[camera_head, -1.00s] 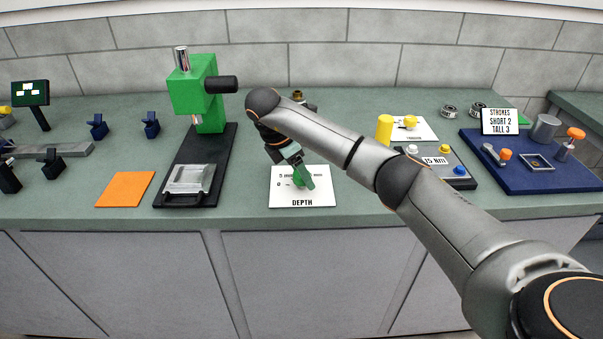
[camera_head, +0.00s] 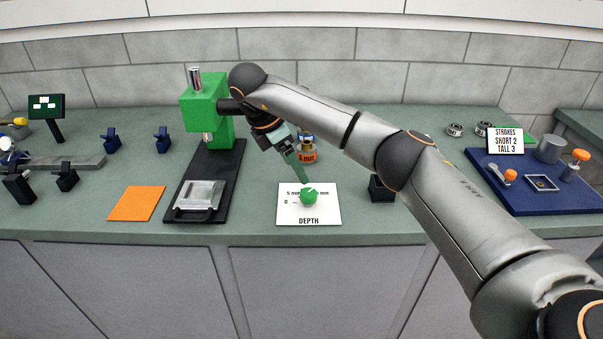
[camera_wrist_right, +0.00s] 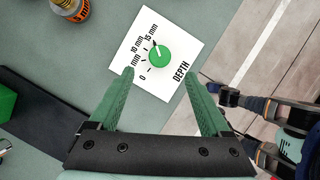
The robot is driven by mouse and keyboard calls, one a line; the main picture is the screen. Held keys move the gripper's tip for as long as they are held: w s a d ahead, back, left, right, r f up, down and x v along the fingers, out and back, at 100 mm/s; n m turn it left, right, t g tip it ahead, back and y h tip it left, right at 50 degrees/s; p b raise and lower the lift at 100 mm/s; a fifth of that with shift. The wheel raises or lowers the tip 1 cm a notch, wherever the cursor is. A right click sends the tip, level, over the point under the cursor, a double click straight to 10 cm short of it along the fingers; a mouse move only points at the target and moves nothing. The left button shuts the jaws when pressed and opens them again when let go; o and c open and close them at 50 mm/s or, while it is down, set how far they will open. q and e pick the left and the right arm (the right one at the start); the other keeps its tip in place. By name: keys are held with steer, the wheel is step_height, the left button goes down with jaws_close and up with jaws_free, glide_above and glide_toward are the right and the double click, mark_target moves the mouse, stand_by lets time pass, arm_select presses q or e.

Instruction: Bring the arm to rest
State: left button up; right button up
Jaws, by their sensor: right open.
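My right arm reaches in from the lower right in the head view. Its right gripper (camera_head: 297,166) hangs above the counter, just behind a green knob (camera_head: 308,196) on the white DEPTH card (camera_head: 320,217). In the right wrist view the two green fingers of the right gripper (camera_wrist_right: 163,95) stand wide apart with nothing between the tips. The knob (camera_wrist_right: 159,56) lies beyond them, apart from the fingers, its white pointer towards the upper part of the scale. My left gripper is not in the head view.
A green press (camera_head: 205,110) on a black base stands left of the gripper, close to my wrist. An orange-labelled jar (camera_head: 306,154) stands behind it. An orange mat (camera_head: 136,204) lies left. A blue tray (camera_head: 530,199) with parts and a STROKES sign (camera_head: 505,141) lies right. My arm hides part of the counter.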

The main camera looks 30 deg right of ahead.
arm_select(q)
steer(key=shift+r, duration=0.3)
arm_select(e)
steer(key=shift+v, duration=1.1)
